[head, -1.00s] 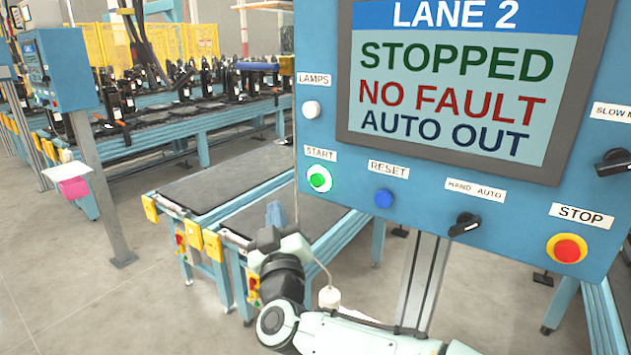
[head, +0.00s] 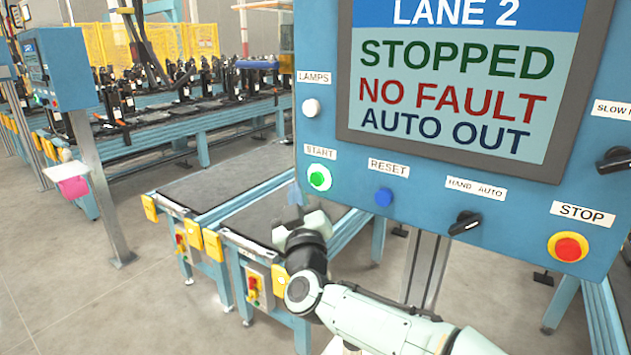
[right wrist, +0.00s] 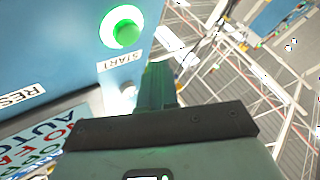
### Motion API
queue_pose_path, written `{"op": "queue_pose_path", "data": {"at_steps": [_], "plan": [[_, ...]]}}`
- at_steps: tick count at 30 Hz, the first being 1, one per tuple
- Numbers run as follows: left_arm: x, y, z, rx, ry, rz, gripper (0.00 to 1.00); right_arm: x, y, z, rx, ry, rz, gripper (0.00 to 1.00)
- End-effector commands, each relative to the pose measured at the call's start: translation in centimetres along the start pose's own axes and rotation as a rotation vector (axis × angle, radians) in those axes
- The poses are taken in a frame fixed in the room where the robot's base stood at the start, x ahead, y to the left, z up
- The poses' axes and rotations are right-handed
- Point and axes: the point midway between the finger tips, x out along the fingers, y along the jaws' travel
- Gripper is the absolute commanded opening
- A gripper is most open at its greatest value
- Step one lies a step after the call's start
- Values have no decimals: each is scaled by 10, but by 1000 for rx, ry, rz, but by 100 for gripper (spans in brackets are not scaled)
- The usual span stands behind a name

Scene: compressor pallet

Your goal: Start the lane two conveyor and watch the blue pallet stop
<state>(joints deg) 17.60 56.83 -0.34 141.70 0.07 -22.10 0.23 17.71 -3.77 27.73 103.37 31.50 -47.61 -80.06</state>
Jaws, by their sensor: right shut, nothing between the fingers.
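The Lane 2 panel (head: 330,235) is blue, with a screen (head: 450,90) reading LANE 2, STOPPED, NO FAULT, AUTO OUT. Its green START button (head: 319,178) has a white ring and sits at the panel's left side. It also shows, upside down, in the right wrist view (right wrist: 126,33). My right gripper (head: 294,192) is just below the START button in the head view, shut and empty. Its fingers (right wrist: 158,85) point toward the panel near the button; I cannot tell whether they touch it. No blue pallet can be made out. My left gripper is out of view.
The panel also has a blue RESET button (head: 384,198), a HAND/AUTO switch (head: 465,223) and a red STOP button (head: 567,248). Conveyor ends (head: 270,225) stand behind my right arm. Another panel (head: 60,67) stands at left. Floor at lower left is clear.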

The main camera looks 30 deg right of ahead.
Motion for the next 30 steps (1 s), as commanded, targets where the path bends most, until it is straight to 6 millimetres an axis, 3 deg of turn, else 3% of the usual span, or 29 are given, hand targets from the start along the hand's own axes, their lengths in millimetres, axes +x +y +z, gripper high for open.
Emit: {"op": "queue_pose_path", "data": {"at_steps": [9, 30], "plan": [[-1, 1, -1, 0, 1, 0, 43, 20, 14, 14, 0, 0, 0, 0], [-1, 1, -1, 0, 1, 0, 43, 21, 16, 16, -1, 0, 0, 0]]}}
